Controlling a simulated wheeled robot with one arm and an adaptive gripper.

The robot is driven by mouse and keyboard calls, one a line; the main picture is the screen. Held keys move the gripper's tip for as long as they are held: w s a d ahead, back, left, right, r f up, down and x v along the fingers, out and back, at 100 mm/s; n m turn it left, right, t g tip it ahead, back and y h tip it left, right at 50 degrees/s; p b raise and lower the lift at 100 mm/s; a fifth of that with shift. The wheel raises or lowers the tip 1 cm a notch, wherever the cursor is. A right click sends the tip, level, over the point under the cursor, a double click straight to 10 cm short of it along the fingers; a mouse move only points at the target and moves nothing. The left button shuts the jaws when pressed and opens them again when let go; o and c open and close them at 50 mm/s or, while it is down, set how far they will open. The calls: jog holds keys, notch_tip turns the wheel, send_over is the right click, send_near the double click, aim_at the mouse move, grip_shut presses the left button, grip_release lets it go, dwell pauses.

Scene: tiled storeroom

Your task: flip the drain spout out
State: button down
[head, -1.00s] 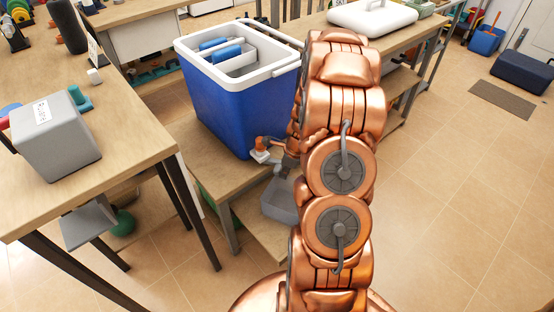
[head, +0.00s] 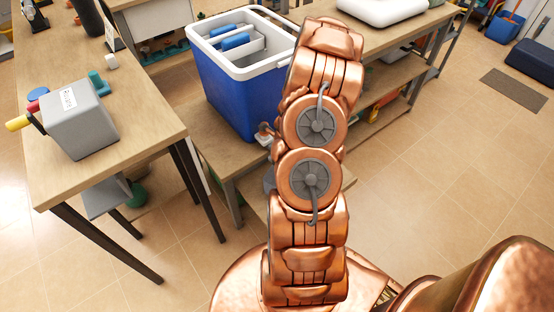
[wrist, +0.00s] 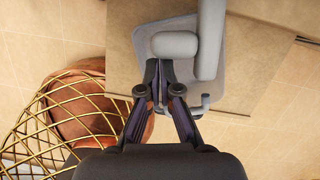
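The blue cooler (head: 226,88) with a white rim stands on a low wooden bench in the head view. Contact cannot be told, and nothing is clearly held.
A grey basin (wrist: 145,42) lies below the spout on a wooden surface. A table with a grey box (head: 80,124) stands at the left, its legs near the bench. Another bench with a white case (head: 382,10) is behind. Tiled floor at the right is open.

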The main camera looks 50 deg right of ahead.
jog(key=shift+w+d+p, duration=0.45)
jog(key=shift+w, duration=0.05)
jog(key=s+r, duration=0.6)
jog(key=r, duration=0.3)
jog(key=shift+s+a+r+p, duration=0.15)
jog(key=shift+s+r+p, duration=0.1)
jog(key=shift+r+p, duration=0.2)
dwell(0.3)
dwell(0.7)
